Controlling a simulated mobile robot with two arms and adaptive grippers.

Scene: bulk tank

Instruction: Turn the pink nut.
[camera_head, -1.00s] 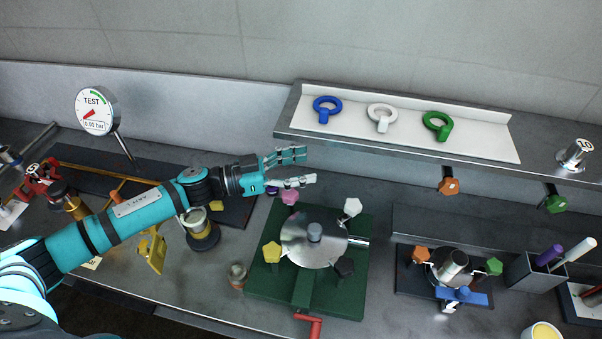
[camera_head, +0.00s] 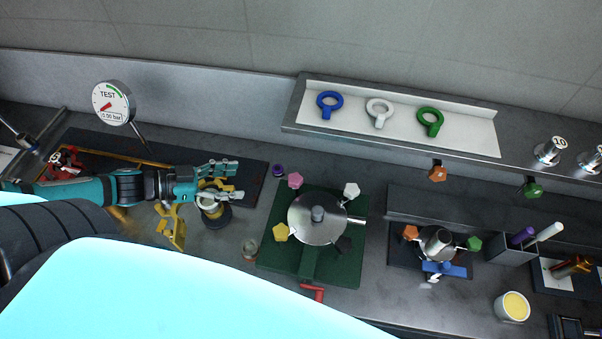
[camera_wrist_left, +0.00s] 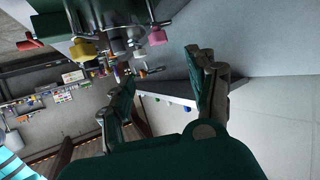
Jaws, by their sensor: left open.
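The pink nut (camera_head: 295,181) stands at the back left corner of the green base (camera_head: 275,250), beside a round steel lid (camera_head: 312,228). It also shows near the top of the left wrist view (camera_wrist_left: 157,37). My left gripper (camera_head: 238,180) is open and empty, to the left of the pink nut and clear of it, with its fingers pointing right. Its two fingers also show in the left wrist view (camera_wrist_left: 165,85), with nothing between them. My right gripper is not in view.
Yellow (camera_head: 281,233), white (camera_head: 351,190) and black (camera_head: 343,245) nuts also surround the lid. A small purple piece (camera_head: 278,170) lies left of the pink nut. A jar-like part (camera_head: 215,212) stands beneath my left gripper.

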